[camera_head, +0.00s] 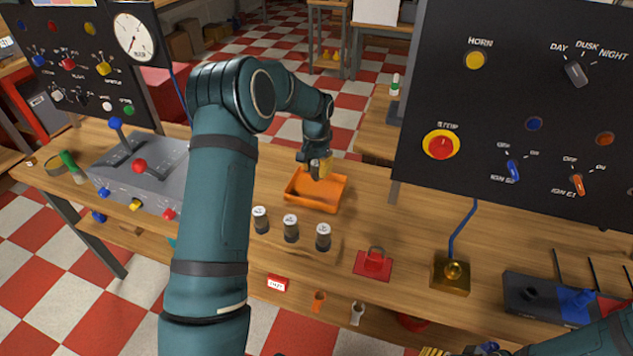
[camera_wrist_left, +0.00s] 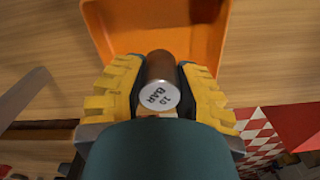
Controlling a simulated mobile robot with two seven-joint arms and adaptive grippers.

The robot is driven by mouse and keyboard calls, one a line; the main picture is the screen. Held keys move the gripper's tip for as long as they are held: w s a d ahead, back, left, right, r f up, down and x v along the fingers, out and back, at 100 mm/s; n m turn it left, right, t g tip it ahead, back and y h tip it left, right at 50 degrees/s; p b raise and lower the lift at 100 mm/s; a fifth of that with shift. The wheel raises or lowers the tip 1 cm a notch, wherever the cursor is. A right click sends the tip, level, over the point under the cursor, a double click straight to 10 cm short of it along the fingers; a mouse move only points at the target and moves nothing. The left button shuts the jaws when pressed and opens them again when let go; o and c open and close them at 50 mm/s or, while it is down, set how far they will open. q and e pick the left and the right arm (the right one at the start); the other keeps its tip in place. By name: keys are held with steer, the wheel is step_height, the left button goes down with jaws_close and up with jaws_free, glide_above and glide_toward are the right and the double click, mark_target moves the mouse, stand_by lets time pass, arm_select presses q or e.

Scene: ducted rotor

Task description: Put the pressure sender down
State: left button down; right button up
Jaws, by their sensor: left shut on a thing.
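The pressure sender (camera_wrist_left: 160,95) is a brown cylinder with a white end cap marked "10 BAR". My left gripper (camera_head: 320,172) is shut on it, with yellow fingers (camera_wrist_left: 120,90) on either side of it in the left wrist view. In the head view the gripper is at the far side of the orange tray (camera_head: 312,205), over or close to its rim; the exact height is hard to tell. The tray also shows behind the sender in the wrist view (camera_wrist_left: 205,40). My right gripper (camera_head: 433,351) shows only a yellow bit at the bottom edge.
Three dark cylinders with white tops (camera_head: 291,228) stand in a row in front of the tray. A red padlock-like piece (camera_head: 373,263) and a brass block (camera_head: 451,274) are to the right. A grey lever box (camera_head: 145,175) stands left; a black switch panel (camera_head: 520,110) rises at right.

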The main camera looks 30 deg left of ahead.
mark_target(316, 180)
arm_select(q)
steer(key=shift+f+b, duration=0.35)
steer(key=shift+f, duration=1.8)
steer(key=shift+f, duration=0.2)
steer(key=c, duration=0.8)
jaws_free()
step_height(316, 180, up, 12)
steer(key=shift+r+p, duration=0.2)
steer(key=shift+p, duration=0.85)
